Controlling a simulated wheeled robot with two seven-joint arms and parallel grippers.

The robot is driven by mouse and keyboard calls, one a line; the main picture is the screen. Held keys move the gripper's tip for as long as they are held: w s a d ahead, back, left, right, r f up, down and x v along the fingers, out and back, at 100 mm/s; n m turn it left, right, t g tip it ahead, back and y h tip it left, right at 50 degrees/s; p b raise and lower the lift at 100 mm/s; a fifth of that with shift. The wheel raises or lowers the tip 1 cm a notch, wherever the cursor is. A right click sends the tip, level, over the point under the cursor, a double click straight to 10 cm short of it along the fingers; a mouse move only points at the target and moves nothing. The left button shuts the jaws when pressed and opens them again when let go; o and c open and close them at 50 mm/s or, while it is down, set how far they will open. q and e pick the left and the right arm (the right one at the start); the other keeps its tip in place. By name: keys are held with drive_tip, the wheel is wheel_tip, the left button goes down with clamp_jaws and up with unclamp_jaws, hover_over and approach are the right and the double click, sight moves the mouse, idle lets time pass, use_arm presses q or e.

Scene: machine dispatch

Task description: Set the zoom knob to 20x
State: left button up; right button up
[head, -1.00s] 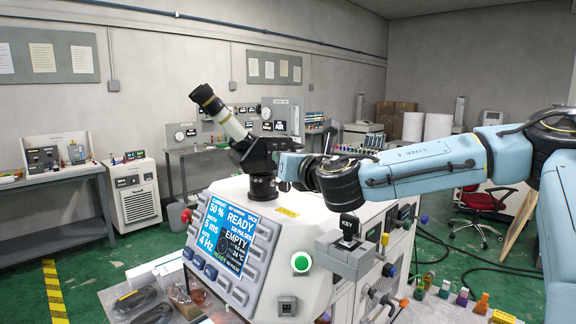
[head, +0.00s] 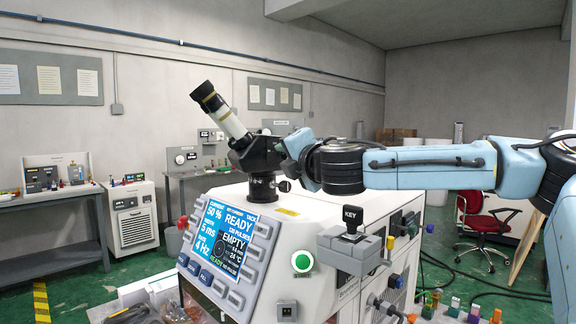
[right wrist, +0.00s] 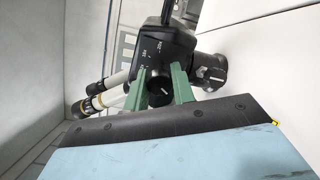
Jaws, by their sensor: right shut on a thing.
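The microscope (head: 258,155) stands on top of the white machine, its pale eyepiece tube leaning up to the left. In the right wrist view its black body (right wrist: 168,45) carries small white scale marks above the knob, too small to read surely. The round black zoom knob (right wrist: 160,92) has a white line on its face. My right gripper (right wrist: 158,90) has its green fingers on both sides of the knob, shut on it. In the head view the right gripper (head: 287,152) is at the microscope's right side, and the knob is hidden there. My left gripper is not in view.
Small coloured bottles (head: 454,307) stand at the lower right. A red chair (head: 484,222) is behind.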

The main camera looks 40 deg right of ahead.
drive_tip(key=m+b, duration=0.1)
drive_tip(key=m, duration=0.2)
drive_tip(key=shift+m+b, duration=0.3)
drive_tip(key=shift+b, duration=0.05)
drive_tip(key=shift+r+m+b, duration=0.1)
drive_tip(key=shift+m+b, duration=0.7)
drive_tip(key=shift+m, duration=1.1)
drive_tip(key=o, duration=1)
drive_tip(key=b+v, duration=0.2)
drive_tip(key=v, duration=1.1)
drive_tip(key=shift+s, duration=0.15)
